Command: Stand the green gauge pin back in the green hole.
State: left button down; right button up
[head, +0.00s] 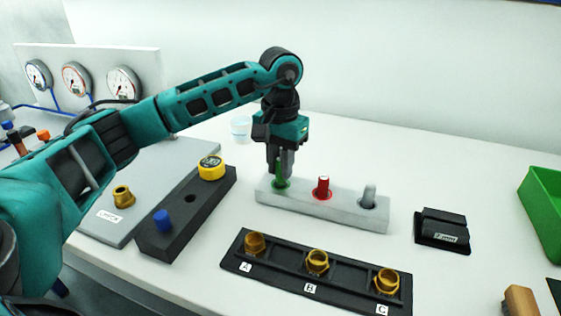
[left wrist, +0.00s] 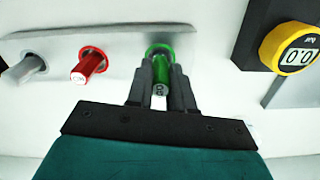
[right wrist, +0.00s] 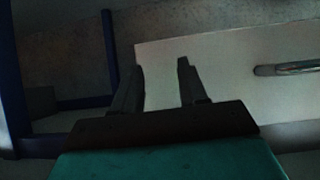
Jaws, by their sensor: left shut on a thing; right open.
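The green gauge pin (left wrist: 161,72) is between the fingers of my left gripper (left wrist: 160,85), which is shut on it. The pin stands about upright at the green-ringed hole (head: 281,185) at the left end of the pale grey block (head: 300,202). Its lower end meets the green ring; how deep it sits I cannot tell. In the head view my left gripper (head: 280,165) points down and hides most of the pin. A red pin (head: 323,186) and a grey pin (head: 369,195) stand in the same block. My right gripper (right wrist: 160,75) is open and empty, seen only in its wrist view.
A black rack with brass fittings (head: 317,262), marked A, B and C, lies in front of the block. A dark block with a blue plug (head: 162,220) and a yellow gauge (head: 211,168) is at left. A black holder (head: 442,230) and green bin (head: 543,210) are right.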

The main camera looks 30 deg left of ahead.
pick_arm(q)
jog(key=shift+f+b, duration=0.65)
jog(key=shift+f, duration=0.35)
jog(key=c, duration=0.9)
grip_release()
notch_tip(320, 180, up, 13)
jog(key=shift+p, duration=0.65)
jog(key=shift+f, duration=0.1)
